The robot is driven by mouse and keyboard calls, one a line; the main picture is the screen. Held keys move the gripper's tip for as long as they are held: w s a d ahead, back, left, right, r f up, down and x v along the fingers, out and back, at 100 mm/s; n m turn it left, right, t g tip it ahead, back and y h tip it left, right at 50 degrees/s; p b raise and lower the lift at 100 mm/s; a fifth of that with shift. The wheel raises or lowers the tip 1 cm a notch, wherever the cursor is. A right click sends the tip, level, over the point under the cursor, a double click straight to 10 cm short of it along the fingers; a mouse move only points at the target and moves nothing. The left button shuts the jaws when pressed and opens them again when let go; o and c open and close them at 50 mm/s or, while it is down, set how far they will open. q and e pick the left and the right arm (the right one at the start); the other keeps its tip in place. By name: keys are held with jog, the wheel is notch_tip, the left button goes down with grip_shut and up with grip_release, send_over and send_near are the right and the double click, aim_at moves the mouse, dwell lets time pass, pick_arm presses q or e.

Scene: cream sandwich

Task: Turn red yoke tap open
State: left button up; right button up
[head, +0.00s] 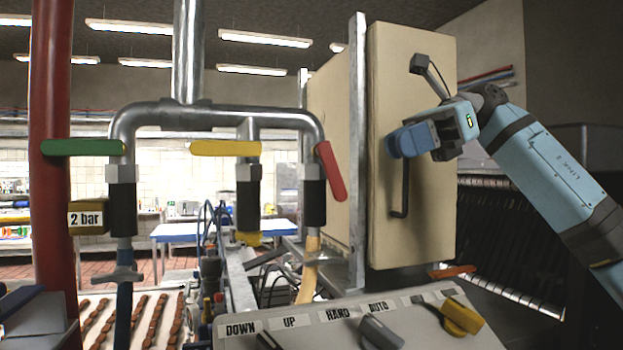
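The red tap lever (331,171) sits on the right branch of the metal pipe yoke (215,117). It slants steeply, its upper end at the pipe and its lower end down to the right. My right gripper (398,143) is to the right of the red lever and apart from it in the picture, in front of the beige cabinet. Its blue fingers overlap from this angle, so their opening does not show. I see nothing held in it. My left gripper is not in view.
A green lever (82,147) and a yellow lever (226,148) lie level on the other branches. A beige cabinet (430,200) with a dark handle (402,190) stands behind my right gripper. A metal post (357,150) stands between lever and gripper. A labelled control panel (350,335) is below.

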aim_at(328, 179)
jog(key=p+x, duration=0.3)
jog(key=x, duration=0.8)
jog(key=shift+a, duration=0.15)
jog(key=shift+s+a+f, duration=0.2)
jog(key=shift+a+f, duration=0.1)
jog(key=shift+a, duration=0.25)
jog(key=shift+a+f, duration=0.1)
jog(key=shift+a, duration=0.1)
